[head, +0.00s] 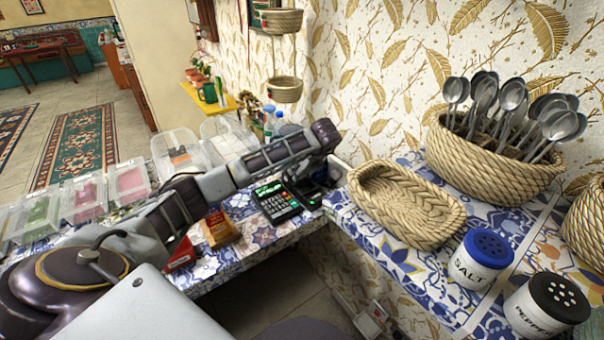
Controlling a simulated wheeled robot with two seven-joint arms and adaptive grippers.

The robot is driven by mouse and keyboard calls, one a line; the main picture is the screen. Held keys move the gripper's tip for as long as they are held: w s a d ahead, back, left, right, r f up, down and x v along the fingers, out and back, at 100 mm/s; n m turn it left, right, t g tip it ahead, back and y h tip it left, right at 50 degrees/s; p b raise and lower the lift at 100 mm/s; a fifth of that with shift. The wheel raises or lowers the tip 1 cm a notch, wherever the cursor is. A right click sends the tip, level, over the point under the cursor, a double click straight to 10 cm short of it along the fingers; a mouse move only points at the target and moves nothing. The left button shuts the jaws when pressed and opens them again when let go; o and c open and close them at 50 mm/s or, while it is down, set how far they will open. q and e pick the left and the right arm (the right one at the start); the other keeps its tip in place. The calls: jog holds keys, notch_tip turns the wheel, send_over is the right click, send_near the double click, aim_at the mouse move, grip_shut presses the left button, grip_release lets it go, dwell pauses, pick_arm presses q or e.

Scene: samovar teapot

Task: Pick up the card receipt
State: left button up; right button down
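A dark card terminal (276,202) with a lit green screen and a keypad lies on the blue-and-white tiled counter, near the wall corner. I cannot make out a separate card receipt; any paper at the terminal is hidden or too small to tell. My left arm reaches in from the left across the counter and bends down at the wall. My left gripper (313,193) is low at the right side of the terminal, dark and small, partly hidden by its own links. Whether its fingers are open or shut is unclear. My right gripper is not in view.
A woven tray (407,203), a basket of spoons (505,160), a salt shaker (482,262) and a pepper shaker (546,308) stand on the right counter. Clear containers (128,182) line the left counter. A small brown box (220,229) lies left of the terminal.

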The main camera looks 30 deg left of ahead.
pick_arm(q)
notch_tip(320, 180, up, 9)
dwell(0.5)
dwell(0.4)
jog(key=shift+r, duration=0.1)
jog(key=shift+r+p, duration=1.4)
jog(key=shift+r, duration=1)
